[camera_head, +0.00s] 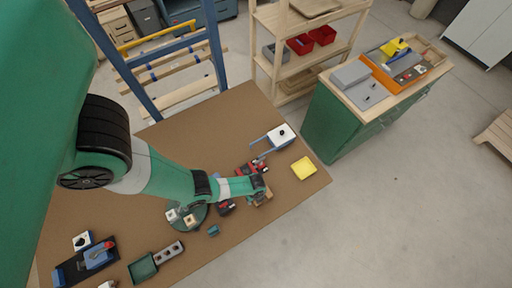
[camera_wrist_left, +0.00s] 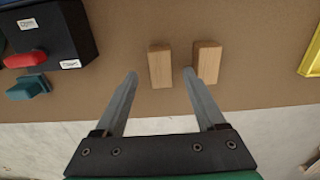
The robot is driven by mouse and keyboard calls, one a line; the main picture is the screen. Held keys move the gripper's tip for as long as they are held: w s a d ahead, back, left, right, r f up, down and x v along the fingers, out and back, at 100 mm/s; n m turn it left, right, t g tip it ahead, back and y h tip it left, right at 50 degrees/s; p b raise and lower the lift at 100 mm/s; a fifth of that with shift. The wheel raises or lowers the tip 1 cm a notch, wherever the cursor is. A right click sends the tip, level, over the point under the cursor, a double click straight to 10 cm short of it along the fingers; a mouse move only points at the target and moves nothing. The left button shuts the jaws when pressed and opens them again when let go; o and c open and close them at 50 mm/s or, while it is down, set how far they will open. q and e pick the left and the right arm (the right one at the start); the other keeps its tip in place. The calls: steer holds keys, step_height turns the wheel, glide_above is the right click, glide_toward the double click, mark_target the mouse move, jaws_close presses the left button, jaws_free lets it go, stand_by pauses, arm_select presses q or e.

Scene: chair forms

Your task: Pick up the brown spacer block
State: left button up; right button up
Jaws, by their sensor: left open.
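Two light brown wooden blocks lie side by side on the brown table in the left wrist view: a left block (camera_wrist_left: 160,66) and a right block (camera_wrist_left: 207,62). I cannot tell which one is the spacer block. My left gripper (camera_wrist_left: 160,73) is open and empty. In that view the left block shows between the fingertips, and the right block shows just beyond the right fingertip. I cannot tell the height of the fingers above the table. In the head view my left gripper (camera_head: 262,186) is over the table's right part, mostly covering the blocks. My right gripper is not in view.
A black tool with a red part (camera_wrist_left: 45,40) and a small teal piece (camera_wrist_left: 28,87) lie left of the blocks. A yellow tray (camera_head: 303,168) lies to the right, near the table edge. A white box (camera_head: 281,136) stands behind. The table's back area is clear.

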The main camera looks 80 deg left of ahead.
arm_select(q)
step_height(320, 180, down, 4)
steer(key=shift+r+b, duration=0.1)
steer(key=shift+b, duration=0.9)
steer(key=shift+r, duration=0.1)
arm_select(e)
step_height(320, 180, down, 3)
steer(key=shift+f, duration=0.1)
arm_select(q)
jaws_close()
